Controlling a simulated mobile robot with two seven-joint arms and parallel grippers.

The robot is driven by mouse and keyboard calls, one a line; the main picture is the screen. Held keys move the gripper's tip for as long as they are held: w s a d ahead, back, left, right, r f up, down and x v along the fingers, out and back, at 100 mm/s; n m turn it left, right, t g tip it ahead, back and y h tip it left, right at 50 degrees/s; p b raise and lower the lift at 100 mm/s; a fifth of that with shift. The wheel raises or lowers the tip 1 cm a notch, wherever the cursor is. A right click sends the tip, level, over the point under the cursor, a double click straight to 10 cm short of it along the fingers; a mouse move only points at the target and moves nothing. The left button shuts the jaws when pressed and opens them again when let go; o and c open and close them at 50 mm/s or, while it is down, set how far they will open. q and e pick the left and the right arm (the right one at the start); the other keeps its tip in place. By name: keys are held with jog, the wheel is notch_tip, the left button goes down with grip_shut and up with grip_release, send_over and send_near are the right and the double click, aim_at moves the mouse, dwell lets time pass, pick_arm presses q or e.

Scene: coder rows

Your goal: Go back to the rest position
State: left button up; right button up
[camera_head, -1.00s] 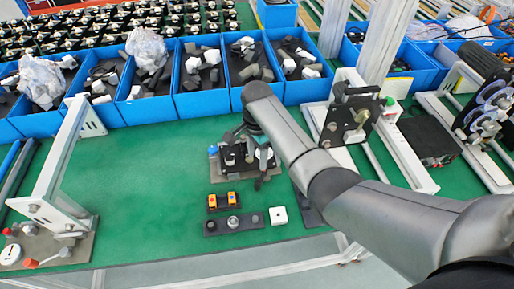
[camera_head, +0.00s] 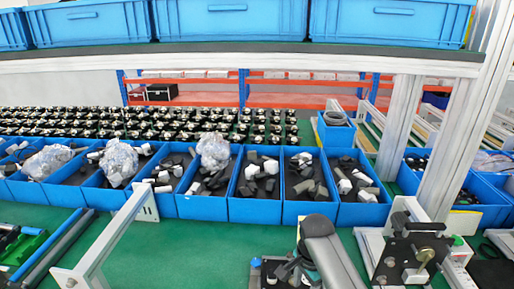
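My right arm comes in from the bottom right of the head view, and its grey link (camera_head: 330,252) rises above the green bench (camera_head: 190,245). The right gripper is hidden behind this link or lies below the picture, so its fingers cannot be made out. A dark fixture (camera_head: 272,272) shows partly at the bottom edge beside the link. My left arm and gripper are not in the picture.
A row of blue bins (camera_head: 204,207) with grey and white parts lines the back of the bench. A metal bracket (camera_head: 105,245) stands at the left, a clamp fixture (camera_head: 415,255) at the right. Blue crates (camera_head: 230,20) sit on a shelf above. The middle green surface is clear.

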jog(key=s+f+n+t, duration=0.1)
jog(key=s+f+n, duration=0.1)
jog(key=s+n, duration=0.75)
jog(key=s+d+r+n+t, duration=0.1)
jog(key=s+d+r+n, duration=0.15)
jog(key=s, duration=0.55)
jog(key=s+d+r+n+t, duration=0.1)
jog(key=s+r+n, duration=0.25)
jog(key=s, duration=0.35)
notch_tip(320, 180, down, 34)
jog(key=s+g+b, duration=0.1)
jog(key=s+b, duration=0.1)
jog(key=b, duration=1)
jog(key=s+d+f+b, duration=0.1)
jog(key=s+f+b, duration=0.4)
jog(key=f, duration=0.7)
jog(key=s+d+f+g+b, duration=0.1)
jog(key=s+f+b, duration=0.5)
jog(key=s+f, duration=0.4)
notch_tip(320, 180, down, 2)
jog(key=shift+s+f, duration=0.15)
jog(key=shift+s, duration=0.05)
